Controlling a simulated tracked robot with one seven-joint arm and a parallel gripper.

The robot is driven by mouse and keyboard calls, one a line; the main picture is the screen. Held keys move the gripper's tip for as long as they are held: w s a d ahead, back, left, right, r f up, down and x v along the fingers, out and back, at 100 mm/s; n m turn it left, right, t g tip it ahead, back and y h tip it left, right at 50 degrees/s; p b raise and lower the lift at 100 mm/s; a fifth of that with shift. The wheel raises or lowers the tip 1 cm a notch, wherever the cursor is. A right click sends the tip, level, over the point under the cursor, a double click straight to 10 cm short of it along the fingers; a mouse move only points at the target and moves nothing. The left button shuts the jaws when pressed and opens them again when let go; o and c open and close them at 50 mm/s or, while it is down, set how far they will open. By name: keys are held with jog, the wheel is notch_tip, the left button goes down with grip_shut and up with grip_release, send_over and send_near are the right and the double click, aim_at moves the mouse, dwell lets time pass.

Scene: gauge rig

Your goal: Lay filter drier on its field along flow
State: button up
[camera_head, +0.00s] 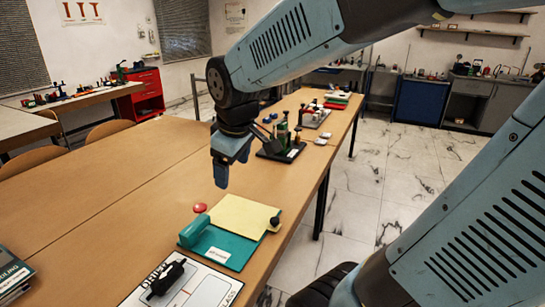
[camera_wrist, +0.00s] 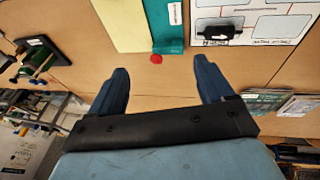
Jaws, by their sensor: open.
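A black part with a rounded body (camera_head: 168,277), probably the filter drier, lies on a white printed board (camera_head: 208,289) at the bottom of the head view. It lies beside a printed word that seems to read DRIER. It also shows in the wrist view (camera_wrist: 217,28) on the white board (camera_wrist: 270,24). My gripper (camera_head: 224,178) is open and empty, pointing down above the table, beyond the board. Its two blue fingers (camera_wrist: 160,70) stand apart in the wrist view.
A teal base (camera_head: 222,250) with a yellow pad (camera_head: 244,217) stands between gripper and board. A red button (camera_head: 200,207) is beside it. A dark rack (camera_head: 281,151) stands farther back. Books (camera_head: 12,272) lie at the left edge. The table's left middle is clear.

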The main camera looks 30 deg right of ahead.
jog(key=s+d+r+m+t, duration=0.1)
jog(key=s+d+r+m, duration=0.3)
jog(key=s+m, duration=0.3)
jog(key=shift+s+d+r+m+t, duration=0.3)
jog(key=shift+s+d+m, duration=0.1)
jog(key=shift+s+d, duration=0.3)
